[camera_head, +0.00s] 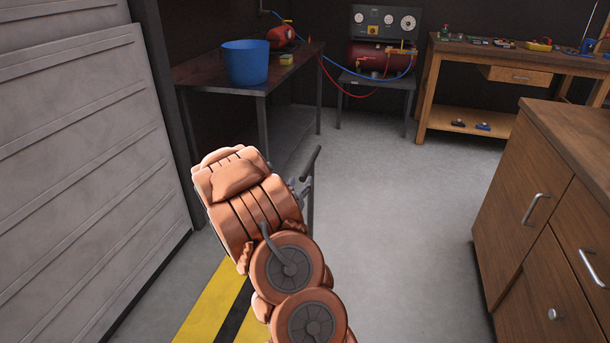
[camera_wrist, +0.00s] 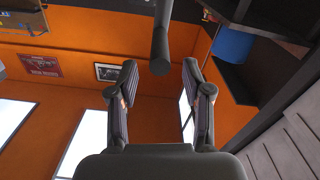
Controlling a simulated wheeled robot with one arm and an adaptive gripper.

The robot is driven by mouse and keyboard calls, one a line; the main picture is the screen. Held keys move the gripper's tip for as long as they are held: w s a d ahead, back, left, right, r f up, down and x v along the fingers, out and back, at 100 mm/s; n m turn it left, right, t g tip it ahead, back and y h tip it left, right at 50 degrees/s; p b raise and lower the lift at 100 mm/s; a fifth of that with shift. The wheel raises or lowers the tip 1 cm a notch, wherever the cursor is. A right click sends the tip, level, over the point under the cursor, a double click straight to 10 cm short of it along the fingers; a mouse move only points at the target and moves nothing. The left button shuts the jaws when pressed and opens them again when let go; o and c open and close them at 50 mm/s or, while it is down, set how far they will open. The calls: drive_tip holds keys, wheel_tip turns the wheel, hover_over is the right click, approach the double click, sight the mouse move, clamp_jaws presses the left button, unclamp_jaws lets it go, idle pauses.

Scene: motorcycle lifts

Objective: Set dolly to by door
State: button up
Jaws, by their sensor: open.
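A dark bar with a bent top (camera_head: 313,162) stands just beyond my arm in the head view. It may be the dolly's handle; my arm hides whatever is below it. In the wrist view a dark round-ended bar (camera_wrist: 160,40) comes down from the top edge, with its end between my fingertips. My gripper (camera_wrist: 160,68) is open, one finger on each side of the bar. I cannot tell whether either finger touches it. A grey panelled door (camera_head: 80,150) fills the left of the head view.
A yellow and black floor stripe (camera_head: 212,310) runs along the door. A dark table (camera_head: 195,72) with a blue bucket (camera_head: 246,64) stands behind my arm. A wooden cabinet (camera_head: 545,200) is at right, a workbench (camera_head: 500,56) at the back. The floor between is clear.

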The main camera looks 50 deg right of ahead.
sight(307, 171)
drive_tip(key=shift+p+x, duration=0.55)
drive_tip(key=shift+x, duration=3.25)
drive_tip(key=shift+c, duration=0.4)
clamp_jaws()
